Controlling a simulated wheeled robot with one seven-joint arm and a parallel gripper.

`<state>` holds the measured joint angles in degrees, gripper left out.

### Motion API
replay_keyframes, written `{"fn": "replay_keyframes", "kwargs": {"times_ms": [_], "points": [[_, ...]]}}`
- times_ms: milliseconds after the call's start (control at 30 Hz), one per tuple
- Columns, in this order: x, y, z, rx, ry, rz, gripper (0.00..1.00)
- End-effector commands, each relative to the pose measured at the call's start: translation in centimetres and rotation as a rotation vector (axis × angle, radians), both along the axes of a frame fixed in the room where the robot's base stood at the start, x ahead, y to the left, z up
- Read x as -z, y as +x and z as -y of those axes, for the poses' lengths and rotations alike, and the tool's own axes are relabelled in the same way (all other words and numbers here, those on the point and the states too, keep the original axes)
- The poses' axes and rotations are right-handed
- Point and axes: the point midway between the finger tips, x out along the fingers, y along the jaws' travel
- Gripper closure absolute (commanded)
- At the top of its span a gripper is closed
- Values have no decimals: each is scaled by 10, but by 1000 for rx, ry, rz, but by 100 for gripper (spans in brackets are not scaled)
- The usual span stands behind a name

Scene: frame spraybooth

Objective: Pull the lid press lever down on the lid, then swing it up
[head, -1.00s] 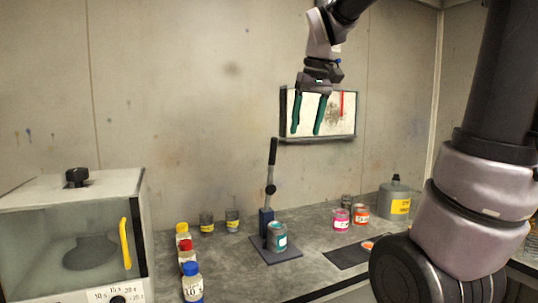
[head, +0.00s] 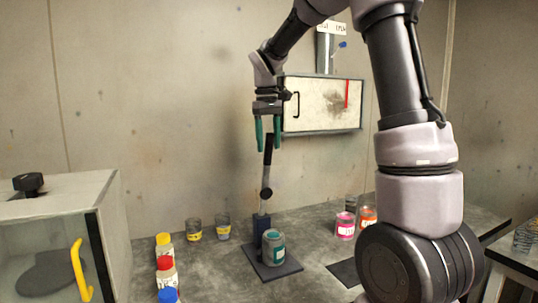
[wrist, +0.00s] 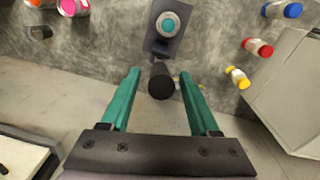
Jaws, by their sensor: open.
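The lid press lever (head: 267,168) stands upright on its blue post, with a black grip at the top. A grey can with a teal label and lid (head: 273,247) sits on the dark press base plate (head: 250,262) in front of the post. My gripper (head: 267,148) is open, with its two green fingers pointing down around the top of the lever grip. In the wrist view the round black end of the lever (wrist: 160,82) shows between the open fingers (wrist: 158,78), apart from both. The can's lid shows beyond it in the wrist view (wrist: 170,24).
Bottles with yellow, red and blue caps (head: 165,270) stand left of the press, near a glass-fronted box (head: 110,235). Two small cans (head: 194,229) stand behind. Pink and orange cans (head: 345,225) stand to the right. A framed wall panel (head: 322,104) is behind my gripper.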

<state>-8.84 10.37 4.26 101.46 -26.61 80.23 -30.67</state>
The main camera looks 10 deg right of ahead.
Motion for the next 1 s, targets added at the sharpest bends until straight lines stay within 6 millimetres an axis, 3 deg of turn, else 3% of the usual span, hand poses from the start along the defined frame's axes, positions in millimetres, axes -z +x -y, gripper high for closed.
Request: {"fn": "replay_keyframes", "kwargs": {"times_ms": [100, 233, 600, 633, 767, 800, 1000], "points": [[20, 0, 1, 0, 0, -3, 38], [33, 0, 2, 2, 1, -1, 38], [39, 0, 2, 2, 1, 0, 38], [39, 0, 2, 1, 1, 0, 46], [39, 0, 2, 1, 1, 0, 95], [39, 0, 2, 1, 1, 0, 100], [39, 0, 2, 1, 1, 1, 100]]}}
